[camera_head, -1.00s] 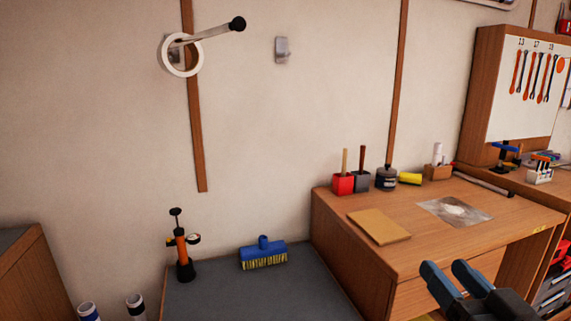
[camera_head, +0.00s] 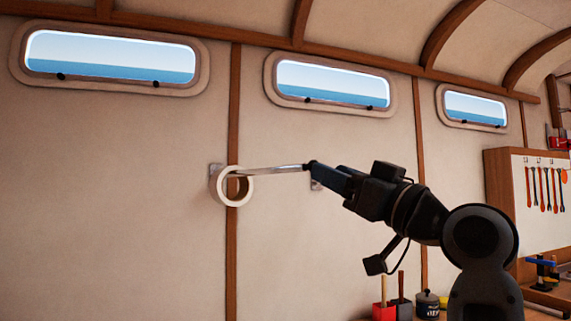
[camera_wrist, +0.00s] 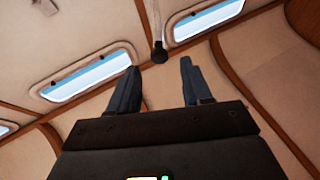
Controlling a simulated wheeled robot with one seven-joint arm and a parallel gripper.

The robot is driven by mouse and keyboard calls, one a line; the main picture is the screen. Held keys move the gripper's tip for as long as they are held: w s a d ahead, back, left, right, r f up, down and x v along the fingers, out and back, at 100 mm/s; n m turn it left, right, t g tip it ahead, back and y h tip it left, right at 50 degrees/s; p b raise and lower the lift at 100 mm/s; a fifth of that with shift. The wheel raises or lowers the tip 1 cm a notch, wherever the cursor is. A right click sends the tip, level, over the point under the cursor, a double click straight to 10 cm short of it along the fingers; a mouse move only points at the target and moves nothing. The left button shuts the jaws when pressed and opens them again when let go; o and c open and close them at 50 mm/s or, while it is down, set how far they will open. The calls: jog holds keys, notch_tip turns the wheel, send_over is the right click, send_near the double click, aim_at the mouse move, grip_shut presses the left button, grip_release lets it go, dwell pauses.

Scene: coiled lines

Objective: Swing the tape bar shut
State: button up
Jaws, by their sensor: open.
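The tape bar (camera_head: 270,170) is a thin metal rod reaching out to the right from a bracket on the wall. A white tape roll (camera_head: 217,188) hangs on it near the bracket. The bar's black knob (camera_head: 308,167) is at my gripper's fingertips (camera_head: 318,173). In the wrist view the knob (camera_wrist: 159,55) lies between the lines of my two spread fingers (camera_wrist: 158,72), just past their tips. My gripper is open; I cannot tell whether a finger touches the knob. A small metal wall catch (camera_head: 316,185) is partly hidden behind my fingers.
Windows (camera_head: 333,85) line the wall above the bar. A wooden rib (camera_head: 234,120) runs down behind the tape roll. A tool board (camera_head: 535,195) hangs at the right. A red pot (camera_head: 382,311) and a dark jar (camera_head: 427,304) stand below my arm. The wall left of the roll is bare.

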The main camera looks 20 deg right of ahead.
jog(key=p+x, duration=0.1)
jog(key=x, duration=0.6)
jog(key=shift+w+a+r, duration=0.1)
jog(key=shift+w, duration=0.1)
jog(key=shift+c, duration=0.2)
grip_shut()
